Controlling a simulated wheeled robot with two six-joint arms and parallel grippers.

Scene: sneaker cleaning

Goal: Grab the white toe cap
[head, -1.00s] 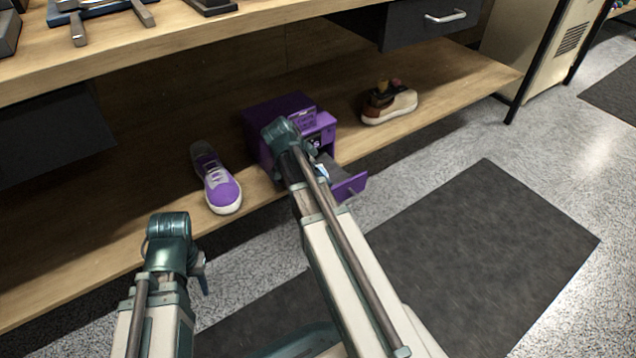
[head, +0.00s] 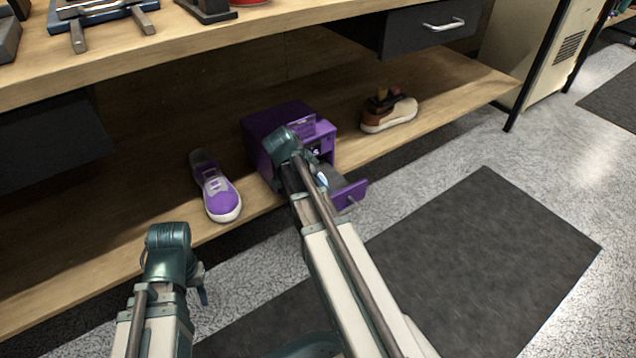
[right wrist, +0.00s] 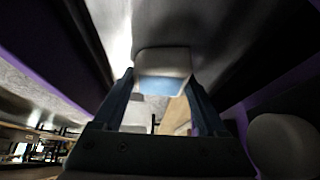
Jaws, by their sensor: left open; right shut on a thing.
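A purple and grey sneaker (head: 215,190) stands on the lower wooden shelf, its white toe cap (head: 228,215) facing the front edge. My left gripper (head: 203,294) is low in front of the shelf, apart from the sneaker, open and empty as far as it shows. My right arm reaches to a purple box (head: 270,132) with an open drawer (head: 350,194). In the right wrist view my right gripper (right wrist: 163,92) is shut on a small white and light-blue piece (right wrist: 162,64) between dark and purple walls. In the head view the right fingers are mostly hidden.
A brown and cream shoe (head: 390,112) holding small items stands on the shelf to the right. The upper bench top (head: 200,52) overhangs the shelf. A dark mat (head: 470,260) lies on the floor. The shelf left of the sneaker is clear.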

